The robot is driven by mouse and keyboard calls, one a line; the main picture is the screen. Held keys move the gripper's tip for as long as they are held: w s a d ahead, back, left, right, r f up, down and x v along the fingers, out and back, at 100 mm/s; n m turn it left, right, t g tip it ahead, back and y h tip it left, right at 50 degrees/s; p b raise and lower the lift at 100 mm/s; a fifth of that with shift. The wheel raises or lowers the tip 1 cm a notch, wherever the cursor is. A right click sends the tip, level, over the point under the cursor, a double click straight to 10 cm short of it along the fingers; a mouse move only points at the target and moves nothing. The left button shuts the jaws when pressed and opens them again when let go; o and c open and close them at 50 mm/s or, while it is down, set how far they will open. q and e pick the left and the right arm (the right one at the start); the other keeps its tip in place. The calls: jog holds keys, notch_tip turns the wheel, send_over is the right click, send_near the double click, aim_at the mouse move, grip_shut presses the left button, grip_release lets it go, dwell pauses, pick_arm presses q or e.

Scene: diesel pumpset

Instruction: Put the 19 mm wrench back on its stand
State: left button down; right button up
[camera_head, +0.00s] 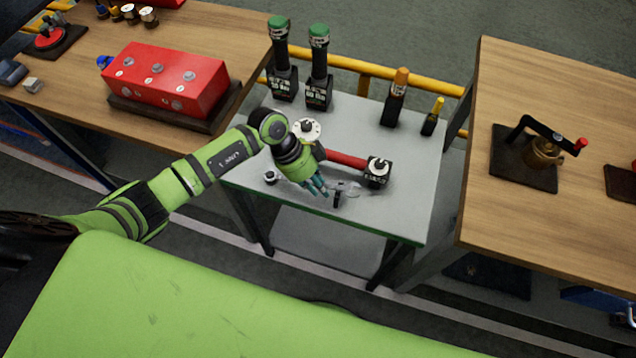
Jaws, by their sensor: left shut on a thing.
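My left gripper (320,188) reaches over the grey table from the left, fingers pointing down to the right. It is shut on a small grey metal piece, seemingly the 19 mm wrench (350,188), whose end shows just right of the fingertips. The rest of it is hidden by the fingers. A small dark upright piece (337,200) stands by the fingertips; I cannot tell whether it is the wrench's stand or whether the wrench touches it. My right gripper is not in view.
Green-capped tools (318,65) stand at the back left of the grey table (410,200), orange- and yellow-handled ones (397,95) at the back right. Wooden benches flank it, the left with a red block (165,78).

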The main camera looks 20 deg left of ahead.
pick_arm(q)
jog(key=shift+f, duration=0.3)
jog(key=c, duration=1)
grip_release()
jog(key=shift+c, duration=0.2)
jog(key=v, duration=1.2)
